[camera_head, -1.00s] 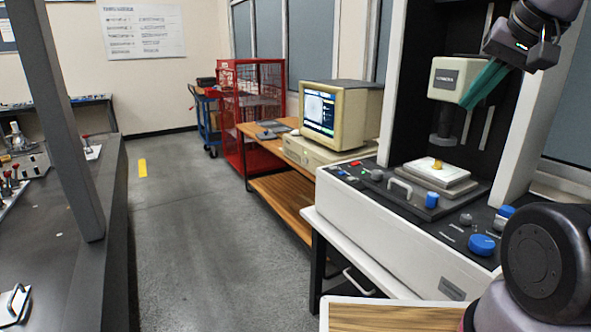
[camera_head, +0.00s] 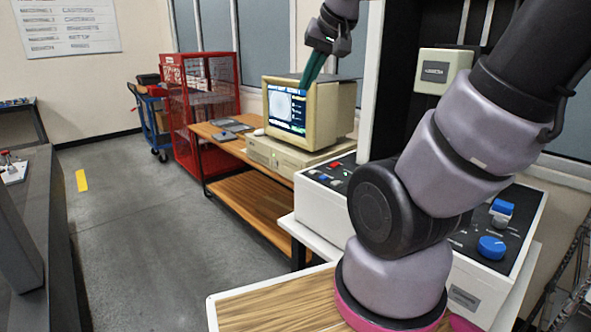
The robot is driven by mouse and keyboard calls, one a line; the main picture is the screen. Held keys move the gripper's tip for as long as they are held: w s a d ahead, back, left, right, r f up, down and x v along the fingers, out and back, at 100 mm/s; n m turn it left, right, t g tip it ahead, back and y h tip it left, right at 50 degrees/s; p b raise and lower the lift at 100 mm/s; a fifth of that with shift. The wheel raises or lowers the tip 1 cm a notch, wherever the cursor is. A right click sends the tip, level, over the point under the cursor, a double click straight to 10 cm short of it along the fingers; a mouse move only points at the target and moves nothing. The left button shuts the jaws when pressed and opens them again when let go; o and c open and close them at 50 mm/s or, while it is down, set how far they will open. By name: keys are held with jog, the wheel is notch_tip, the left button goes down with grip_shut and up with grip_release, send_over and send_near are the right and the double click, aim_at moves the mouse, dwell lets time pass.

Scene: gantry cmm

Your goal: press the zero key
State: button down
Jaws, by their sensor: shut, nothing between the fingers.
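The machine's dark control panel (camera_head: 331,174) shows left of my arm, with several small coloured keys on it. Their labels are too small to read, so I cannot tell which is the zero key. My gripper (camera_head: 305,86) has teal fingers that are closed together and empty.
A beige computer monitor (camera_head: 308,108) stands on a wooden desk (camera_head: 217,139) behind the panel. A blue knob (camera_head: 491,247) is on the machine's right side. A red cage (camera_head: 205,120) stands farther back.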

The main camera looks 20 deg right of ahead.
jog(key=w+d+f, duration=0.3)
jog(key=w+f, duration=0.1)
jog(key=w, duration=0.4)
jog(key=n+t+h, duration=0.1)
jog(key=n+h, duration=0.5)
jog(key=n, duration=0.1)
send_over(313, 173)
notch_tip(313, 173, down, 22)
jog(key=shift+r, duration=0.25)
jog(key=shift+f, duration=0.1)
jog(key=shift+f, duration=4.35)
jog(key=shift+f, duration=0.4)
